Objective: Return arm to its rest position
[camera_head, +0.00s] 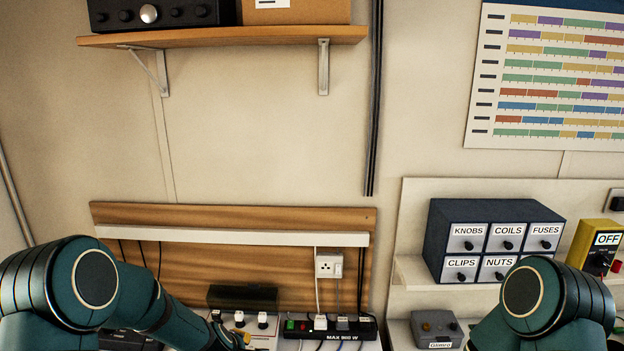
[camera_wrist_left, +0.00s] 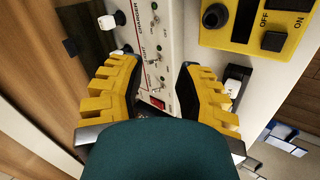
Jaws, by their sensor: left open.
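My left arm (camera_head: 130,295) comes in from the lower left of the head view and reaches down toward the bench. Only a yellow bit of its gripper shows at the bottom edge there. In the left wrist view my left gripper (camera_wrist_left: 160,72) is open, its two yellow ribbed fingers spread apart with nothing held between them. Behind the fingers is a white panel (camera_wrist_left: 155,30) with toggle switches and a red switch. I cannot tell whether the fingers touch it. My right arm (camera_head: 545,305) shows at the lower right; its gripper is out of view.
A yellow box (camera_wrist_left: 265,22) marked OFF and ON lies beside the panel in the left wrist view. In the head view, a power strip (camera_head: 330,328) lies on the bench, with a grey drawer cabinet (camera_head: 432,240) at right. A wooden shelf (camera_head: 230,37) hangs above.

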